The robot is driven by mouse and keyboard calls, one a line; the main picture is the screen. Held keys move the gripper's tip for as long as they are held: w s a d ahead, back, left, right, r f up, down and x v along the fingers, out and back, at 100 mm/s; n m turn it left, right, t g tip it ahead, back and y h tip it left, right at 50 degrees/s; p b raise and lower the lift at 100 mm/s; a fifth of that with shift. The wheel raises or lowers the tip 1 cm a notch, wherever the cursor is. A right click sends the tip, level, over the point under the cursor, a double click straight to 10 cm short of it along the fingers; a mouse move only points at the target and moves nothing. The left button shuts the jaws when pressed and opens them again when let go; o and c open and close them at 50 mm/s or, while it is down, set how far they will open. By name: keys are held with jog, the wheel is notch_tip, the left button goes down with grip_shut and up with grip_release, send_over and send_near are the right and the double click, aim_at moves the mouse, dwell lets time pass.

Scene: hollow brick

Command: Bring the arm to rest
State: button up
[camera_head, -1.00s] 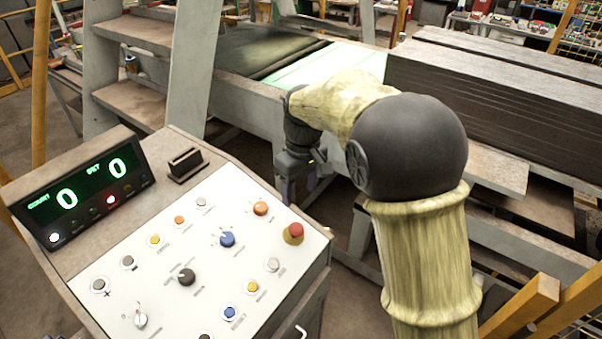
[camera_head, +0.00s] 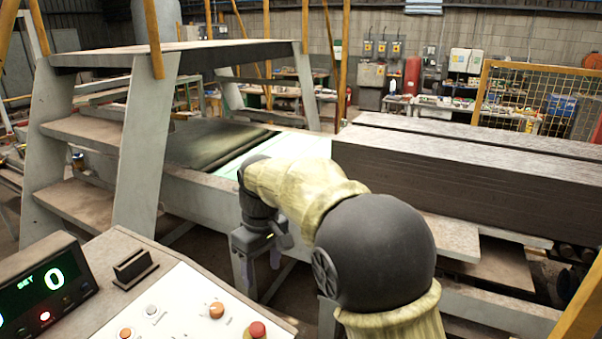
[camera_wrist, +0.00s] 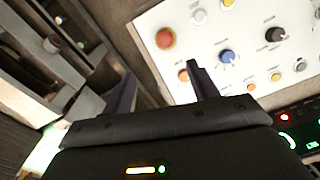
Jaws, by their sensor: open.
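My gripper (camera_head: 261,272) hangs from the folded arm, fingers pointing down, beyond the control panel (camera_head: 176,308) in the head view. In the wrist view my gripper (camera_wrist: 160,84) shows two dark fingers set apart with nothing between them. The white panel face (camera_wrist: 285,60) with its knobs and buttons lies past the fingers on the right. The red button (camera_wrist: 165,38) shows beyond the gap. The fingers look apart from the panel, though the exact distance is hard to tell.
Grey steps (camera_head: 160,150) stand at left. A machine bed (camera_head: 205,192) runs behind my arm, with a large dark stack (camera_head: 470,170) at right. A yellow mesh fence (camera_head: 530,95) and cluttered benches stand farther back. Floor shows between the panel and the bed.

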jog(key=s+d+f+m+t, duration=0.1)
jog(key=d+f+m, duration=0.2)
jog(key=d, duration=0.4)
jog(key=s+d+f+m, duration=0.1)
jog(key=d+f+m, duration=0.15)
jog(key=d, duration=0.55)
jog(key=s+d+f+m+t, duration=0.2)
jog(key=s+d+f+m, duration=0.3)
jog(key=s+d, duration=0.6)
jog(key=shift+s+d+f, duration=0.4)
jog(key=shift+d+f, duration=0.05)
jog(key=shift+f, duration=0.35)
